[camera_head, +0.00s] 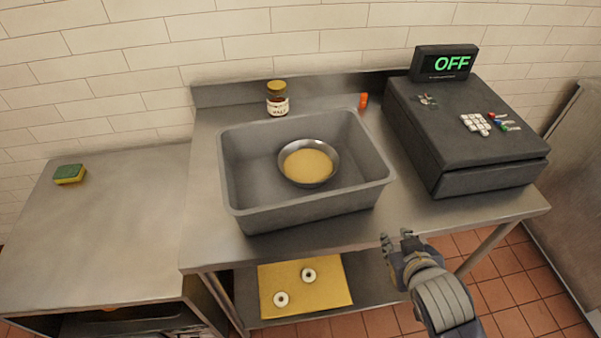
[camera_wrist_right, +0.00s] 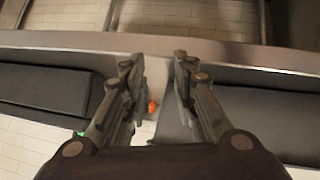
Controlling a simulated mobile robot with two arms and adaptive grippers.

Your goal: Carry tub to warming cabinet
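A grey rectangular tub (camera_head: 252,216) stands on the steel table in the head view. A metal bowl (camera_head: 330,178) with a tan filling sits inside it. My right gripper (camera_head: 397,240) is near the table's front edge, to the right of the tub's near right corner and apart from it. In the right wrist view its two fingers (camera_wrist_right: 155,72) are spread with nothing between them; a dark grey wall, likely the tub (camera_wrist_right: 245,85), lies on the right. My left gripper is not in view. I cannot identify a warming cabinet for certain.
A black cash register (camera_head: 465,135) stands right of the tub on the steel table (camera_head: 215,250). A labelled jar (camera_head: 277,104) and a small orange item (camera_head: 363,101) are behind it. A yellow board (camera_head: 315,290) with two rings lies below. The left counter (camera_head: 110,225) is clear except a sponge (camera_head: 69,174).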

